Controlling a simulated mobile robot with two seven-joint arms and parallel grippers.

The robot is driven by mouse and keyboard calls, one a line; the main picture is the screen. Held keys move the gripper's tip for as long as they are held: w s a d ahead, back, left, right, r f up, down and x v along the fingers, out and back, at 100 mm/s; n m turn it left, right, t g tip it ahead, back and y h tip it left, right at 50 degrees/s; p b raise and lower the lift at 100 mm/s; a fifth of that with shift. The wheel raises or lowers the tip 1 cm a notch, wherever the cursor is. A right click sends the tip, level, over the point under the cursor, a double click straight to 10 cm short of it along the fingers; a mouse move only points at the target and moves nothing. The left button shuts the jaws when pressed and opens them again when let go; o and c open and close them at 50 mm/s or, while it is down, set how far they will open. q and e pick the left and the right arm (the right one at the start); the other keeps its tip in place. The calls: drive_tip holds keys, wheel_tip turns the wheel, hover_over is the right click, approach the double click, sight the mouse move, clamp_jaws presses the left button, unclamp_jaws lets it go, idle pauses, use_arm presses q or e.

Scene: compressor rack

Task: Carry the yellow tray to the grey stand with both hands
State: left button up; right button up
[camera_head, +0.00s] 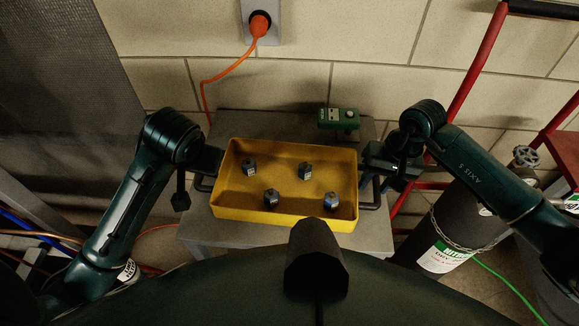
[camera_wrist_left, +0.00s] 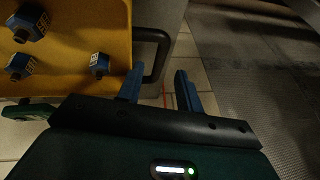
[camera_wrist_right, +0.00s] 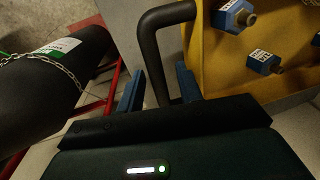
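The yellow tray (camera_head: 240,211) is over the top of the grey stand (camera_head: 250,232) and looks level; I cannot tell whether a small gap lies beneath it. It holds several small blue parts (camera_head: 304,171). Each short side has a black handle, the left one (camera_wrist_left: 163,50) and the right one (camera_wrist_right: 150,45). My left gripper (camera_wrist_left: 160,88) is open, its fingers apart on either side of the left handle. My right gripper (camera_wrist_right: 158,88) is open, its fingers apart around the right handle. Neither gripper visibly pinches its handle.
A green device (camera_head: 338,119) sits on the stand behind the tray. An orange plug and cable (camera_head: 259,25) are on the wall. A dark cylinder with a chain (camera_head: 458,222) and a red frame (camera_head: 478,62) stand at the right. A grey panel (camera_head: 60,90) is at the left.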

drive_tip(key=shift+r, duration=0.3)
use_arm(q)
drive_tip(key=shift+s+d+r, duration=0.1)
drive_tip(key=shift+s+r, duration=0.1)
drive_tip(key=shift+r, duration=0.25)
use_arm(e)
wheel_tip(320, 180, up, 11)
drive_tip(key=d, duration=0.2)
drive_tip(key=shift+s+d+r, duration=0.1)
